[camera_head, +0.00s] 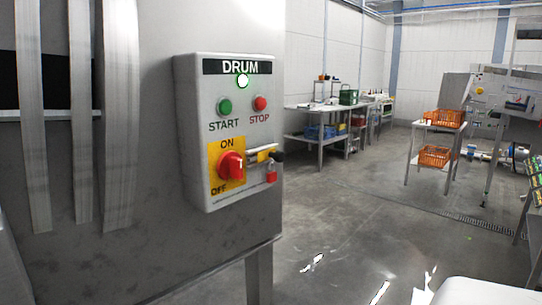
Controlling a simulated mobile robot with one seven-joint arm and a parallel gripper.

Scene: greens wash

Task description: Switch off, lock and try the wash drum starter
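The grey drum starter box (195,140), labelled DRUM, is mounted on a steel panel left of centre. Below are a green START button (225,106) and a red STOP button (260,103). The red rotary switch (231,165) sits on a yellow plate with ON above and OFF at lower left; its exact position is hard to tell. A small red padlock (271,174) hangs at the box's right side, below a yellow and black piece (265,155). Whether it passes through the switch cannot be told. My gripper is not in view.
Grey strips (120,110) hang left of the box. The panel's lower edge (215,271) and a leg stand below. Open wet floor (350,225) lies to the right. Beyond are a steel table (312,107) and a stand with orange crates (435,157).

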